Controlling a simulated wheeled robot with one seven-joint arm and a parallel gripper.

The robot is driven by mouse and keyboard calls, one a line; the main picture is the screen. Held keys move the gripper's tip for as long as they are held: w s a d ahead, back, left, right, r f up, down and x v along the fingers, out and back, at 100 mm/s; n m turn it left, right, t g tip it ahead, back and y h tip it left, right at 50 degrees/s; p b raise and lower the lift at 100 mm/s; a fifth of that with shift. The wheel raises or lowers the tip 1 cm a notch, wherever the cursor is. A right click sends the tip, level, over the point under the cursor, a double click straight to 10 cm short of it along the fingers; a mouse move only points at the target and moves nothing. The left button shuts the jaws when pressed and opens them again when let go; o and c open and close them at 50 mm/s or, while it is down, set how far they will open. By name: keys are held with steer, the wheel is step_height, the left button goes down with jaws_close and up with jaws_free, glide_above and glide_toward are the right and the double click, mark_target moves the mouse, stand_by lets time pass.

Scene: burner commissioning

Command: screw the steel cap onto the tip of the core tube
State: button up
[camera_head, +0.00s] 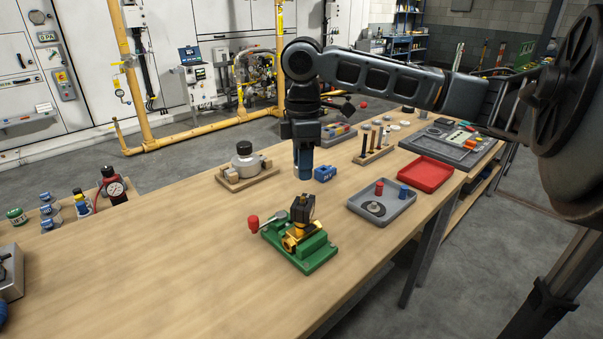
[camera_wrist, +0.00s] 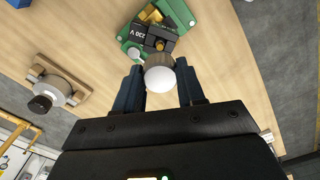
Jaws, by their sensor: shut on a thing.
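My gripper (camera_wrist: 160,82) is shut on the steel cap (camera_wrist: 159,76), a round piece with a pale, bright face between the two dark fingers. In the head view my gripper (camera_head: 303,172) points straight down above the bench, behind the green vise (camera_head: 318,256). The vise holds a brass valve body (camera_head: 294,238) with a black coil (camera_head: 303,210) on top. In the wrist view the coil (camera_wrist: 146,36) is marked 220 V, and the small brass tip of the core tube (camera_wrist: 159,44) shows on it. The cap appears apart from the tip.
A red-knobbed handle (camera_head: 253,224) sticks out left of the vise. A blue block (camera_head: 325,173) lies near my gripper. A grey tray (camera_head: 372,222) holds small parts; a red tray (camera_head: 425,173) is beyond it. A wooden stand (camera_head: 243,180) is at left.

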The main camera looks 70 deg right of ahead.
mark_target(303, 198)
stand_by(0.3)
steer(key=shift+f, duration=2.55)
steer(key=shift+f, duration=0.85)
steer(key=o, duration=1.3)
steer(key=shift+c, duration=0.2)
steer(key=shift+c, duration=0.5)
